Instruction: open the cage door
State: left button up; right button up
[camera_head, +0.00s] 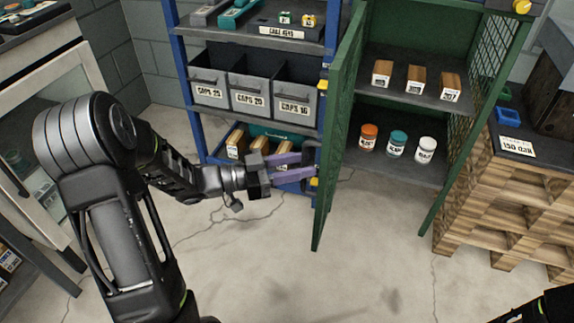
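The green cage (404,100) stands at the centre right with its front open to view. Its green door (339,110) is swung out at the left side, seen almost edge-on. A dark handle (311,152) shows on the door's left face. My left gripper (308,164) is at this handle, its two purple fingers spread with a gap between them. The fingertips reach the handle; whether they touch it I cannot tell. Of my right arm only a dark part shows at the bottom right corner; its gripper is out of view.
A blue rack (181,62) with grey bins (249,92) stands close left of the door. Inside the cage are wooden blocks (414,79) and three jars (398,144). Wooden pallets (490,205) stand at the right. The floor in front is clear.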

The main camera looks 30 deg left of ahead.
pick_arm(q)
jog(key=v, duration=0.7)
jog(key=shift+p, duration=0.3)
jog(key=shift+s+a, duration=0.1)
jog(key=shift+a, duration=0.05)
dwell(0.3)
